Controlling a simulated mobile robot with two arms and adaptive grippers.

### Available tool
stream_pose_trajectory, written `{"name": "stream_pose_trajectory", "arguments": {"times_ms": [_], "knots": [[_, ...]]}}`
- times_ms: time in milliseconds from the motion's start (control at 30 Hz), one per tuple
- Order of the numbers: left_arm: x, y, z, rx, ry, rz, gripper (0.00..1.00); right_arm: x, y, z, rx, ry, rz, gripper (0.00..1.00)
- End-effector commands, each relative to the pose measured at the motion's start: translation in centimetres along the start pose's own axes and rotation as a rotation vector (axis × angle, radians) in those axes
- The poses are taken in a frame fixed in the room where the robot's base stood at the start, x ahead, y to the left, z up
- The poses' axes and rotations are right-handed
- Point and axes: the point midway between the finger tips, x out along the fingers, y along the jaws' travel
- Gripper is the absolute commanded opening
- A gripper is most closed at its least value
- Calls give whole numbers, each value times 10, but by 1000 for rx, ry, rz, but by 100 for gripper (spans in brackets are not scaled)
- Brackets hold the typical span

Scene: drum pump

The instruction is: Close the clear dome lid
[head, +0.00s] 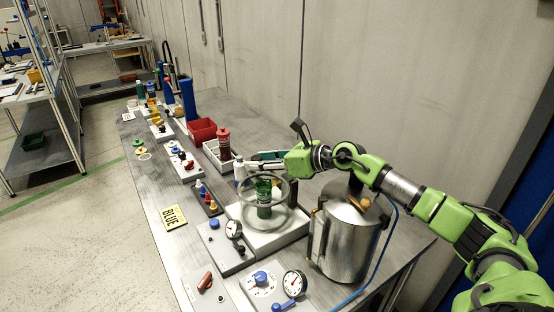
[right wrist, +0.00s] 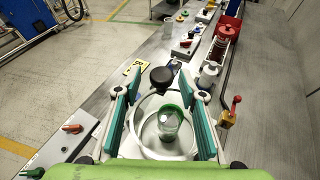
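A clear round chamber (head: 243,222) stands on a white base (head: 287,236) in the head view, with a green bottle (head: 264,198) inside. A clear ring (right wrist: 134,139) surrounds the bottle in the right wrist view. I cannot tell the lid's exact angle. My right gripper (head: 254,165) is at the far side of the chamber, above the bench. In the right wrist view its teal fingers (right wrist: 160,78) are apart, with a round black knob (right wrist: 162,77) between their tips. Gaps show on both sides of the knob. My left gripper is out of view.
A steel vessel (head: 345,248) stands close to the chamber's right, under my right arm. A red bottle (head: 223,144), white bottle (head: 239,172) and red bin (head: 201,131) are behind. Gauge and switch panels (head: 224,246) fill the front.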

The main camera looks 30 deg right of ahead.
Motion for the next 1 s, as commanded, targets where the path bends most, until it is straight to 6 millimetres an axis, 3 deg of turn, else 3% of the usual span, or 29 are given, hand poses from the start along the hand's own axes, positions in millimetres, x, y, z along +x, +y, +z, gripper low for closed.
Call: {"name": "stream_pose_trajectory", "arguments": {"times_ms": [200, 400, 700, 1000], "knots": [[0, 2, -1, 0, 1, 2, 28, -46, 1, -3, -3, 8, 0, 38], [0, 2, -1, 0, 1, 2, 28, -74, 2, -2, 0, 5, 2, 38], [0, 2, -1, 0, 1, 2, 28, -94, 2, 0, 0, -1, 1, 38], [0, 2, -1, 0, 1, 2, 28, -99, 3, 3, -3, -4, 4, 38]]}}
